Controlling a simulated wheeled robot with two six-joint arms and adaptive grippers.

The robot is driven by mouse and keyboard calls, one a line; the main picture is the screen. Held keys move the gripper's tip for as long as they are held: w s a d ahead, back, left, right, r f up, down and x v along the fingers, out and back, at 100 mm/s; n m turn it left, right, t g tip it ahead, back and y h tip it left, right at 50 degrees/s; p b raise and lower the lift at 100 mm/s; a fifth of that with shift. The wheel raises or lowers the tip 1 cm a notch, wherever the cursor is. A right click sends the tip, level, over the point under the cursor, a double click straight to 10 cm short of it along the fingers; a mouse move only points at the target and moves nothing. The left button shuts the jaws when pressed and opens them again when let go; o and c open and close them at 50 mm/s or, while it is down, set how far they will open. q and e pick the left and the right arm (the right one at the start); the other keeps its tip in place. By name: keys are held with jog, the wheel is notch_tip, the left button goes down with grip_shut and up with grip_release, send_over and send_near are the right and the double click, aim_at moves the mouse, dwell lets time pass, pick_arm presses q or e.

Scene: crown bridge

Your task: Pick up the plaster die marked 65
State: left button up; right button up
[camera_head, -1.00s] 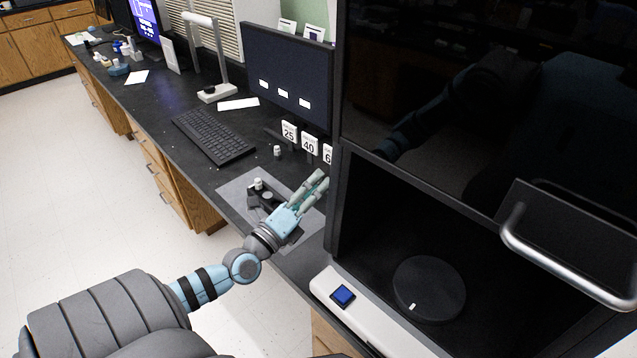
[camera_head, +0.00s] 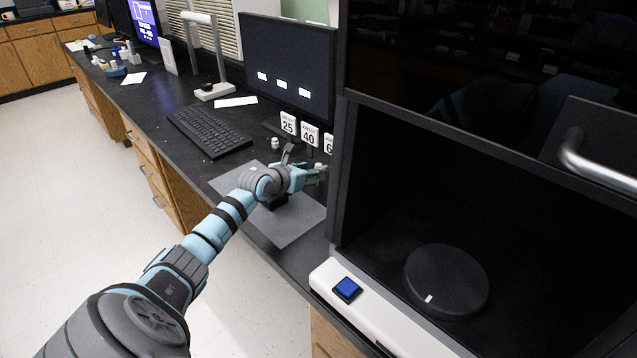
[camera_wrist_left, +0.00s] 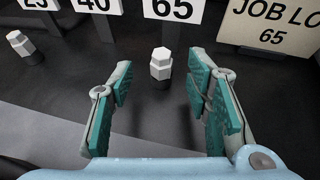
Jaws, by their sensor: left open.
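A small white plaster die on a dark base (camera_wrist_left: 160,66) stands upright in front of the card marked 65 (camera_wrist_left: 170,8) in the left wrist view. My left gripper (camera_wrist_left: 160,88) is open, its teal-padded fingers on either side of the view with the die between and just beyond them; they appear apart from it. In the head view my left gripper (camera_head: 318,172) is over the bench near the number cards, and I cannot clearly make out the die there. The 65 card (camera_head: 328,144) is partly hidden by the dark cabinet edge. My right gripper is not in view.
Another white die (camera_head: 275,143) stands near the 25 card (camera_head: 288,123); the 40 card (camera_head: 309,135) is beside it. A job card reading 65 (camera_wrist_left: 270,25) stands at right in the wrist view. The dark open cabinet (camera_head: 342,190) closes off the right. A grey mat (camera_head: 295,225) lies below my arm.

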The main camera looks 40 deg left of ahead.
pick_arm(q)
jog(key=shift+w+f+b, duration=0.5)
jog(key=shift+w+f, duration=0.1)
jog(key=shift+w, duration=0.25)
jog(key=shift+w+f, duration=0.1)
jog(key=shift+w, duration=0.3)
grip_shut()
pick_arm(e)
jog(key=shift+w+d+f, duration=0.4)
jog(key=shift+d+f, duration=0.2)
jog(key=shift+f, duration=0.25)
pick_arm(q)
jog(key=shift+r, duration=0.2)
